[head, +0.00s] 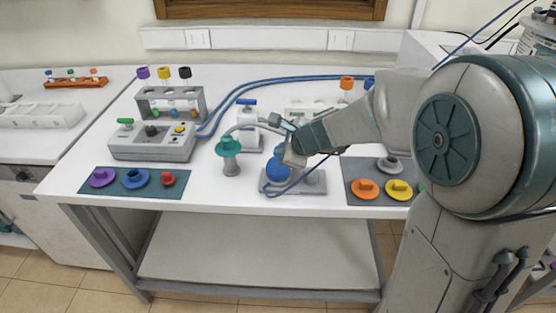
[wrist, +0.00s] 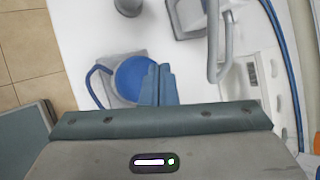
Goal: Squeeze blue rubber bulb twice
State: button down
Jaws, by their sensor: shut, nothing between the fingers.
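The blue rubber bulb (head: 277,173) sits on a grey base plate (head: 293,188) near the front middle of the white bench. In the wrist view the round bulb (wrist: 132,76) shows whole on its left side, with a blue tube curving off to the left. My gripper (head: 291,160) is at the bulb's upper right in the head view. In the wrist view my fingers (wrist: 157,88) are together and overlap the bulb's right edge. They are shut with nothing between them. Whether they touch the bulb, I cannot tell.
A teal-topped stand (head: 229,150) is left of the bulb. A grey control box (head: 150,142) and a tube rack (head: 170,102) stand farther left. Dark mats with coloured caps lie at the front left (head: 130,190) and right (head: 375,198). Blue hoses (head: 270,82) run behind.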

jog(key=shift+f, duration=0.2)
dwell(0.4)
jog(key=shift+f+b, duration=0.25)
jog(key=shift+b, duration=0.2)
jog(key=shift+f+b, duration=0.9)
jog(key=shift+b, duration=0.05)
dwell(0.7)
jog(key=shift+r, duration=0.15)
jog(key=shift+r+p, duration=1.15)
jog(key=shift+p, duration=0.05)
jog(key=shift+r, duration=0.15)
notch_tip(320, 180, up, 5)
jog(key=p, duration=0.4)
jog(key=shift+p, duration=0.35)
